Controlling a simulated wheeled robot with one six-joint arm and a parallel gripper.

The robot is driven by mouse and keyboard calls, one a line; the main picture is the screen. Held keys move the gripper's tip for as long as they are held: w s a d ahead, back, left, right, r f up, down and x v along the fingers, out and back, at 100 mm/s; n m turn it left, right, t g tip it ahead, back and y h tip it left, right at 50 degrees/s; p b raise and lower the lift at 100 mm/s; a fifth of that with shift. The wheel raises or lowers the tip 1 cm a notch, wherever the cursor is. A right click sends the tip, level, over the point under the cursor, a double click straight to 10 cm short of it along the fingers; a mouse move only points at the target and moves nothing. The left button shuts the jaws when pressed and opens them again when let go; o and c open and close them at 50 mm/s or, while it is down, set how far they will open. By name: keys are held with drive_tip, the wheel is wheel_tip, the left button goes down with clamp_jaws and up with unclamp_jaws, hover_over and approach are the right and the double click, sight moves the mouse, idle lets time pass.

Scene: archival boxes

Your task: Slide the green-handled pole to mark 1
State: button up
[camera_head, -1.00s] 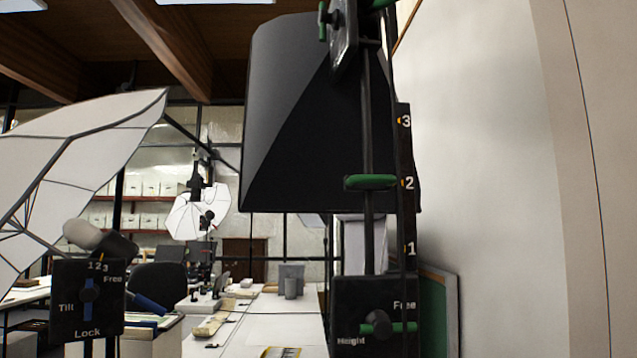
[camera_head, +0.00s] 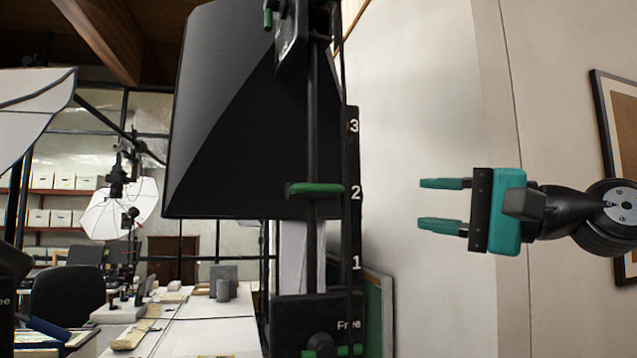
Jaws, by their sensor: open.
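The pole (camera_head: 312,120) is a thin dark upright rod with a green handle (camera_head: 316,189) across it, level with mark 2 (camera_head: 354,193). A dark scale strip beside it carries mark 3 (camera_head: 354,127) above and mark 1 (camera_head: 356,262) below. At the pole's foot is a black box (camera_head: 300,315) with a green-ended knob (camera_head: 325,348), partly cut off by the frame's lower edge; the word "Free" shows on it. My gripper (camera_head: 440,204) is at the right, teal, open and empty. Its fingers point left, well apart from the green handle and at about its height.
A large black softbox (camera_head: 235,120) hangs just behind and left of the pole. A green-faced board (camera_head: 375,310) leans by the wall. A framed picture (camera_head: 612,115) hangs at far right. Between the pole and my gripper only pale wall shows behind open space.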

sight(324, 189)
drive_tip(key=p+x, duration=0.2)
drive_tip(key=x, duration=0.3)
drive_tip(key=p+x, duration=0.3)
drive_tip(key=x, duration=0.2)
drive_tip(key=r+p+x, duration=0.1)
drive_tip(key=p+x, duration=0.1)
drive_tip(key=x, duration=0.4)
drive_tip(key=shift+s+p, duration=0.2)
drive_tip(key=shift+p, duration=0.15)
drive_tip(key=shift+w+a+f, duration=0.1)
drive_tip(key=shift+w+a, duration=0.25)
drive_tip(key=shift+a, duration=0.15)
clamp_jaws()
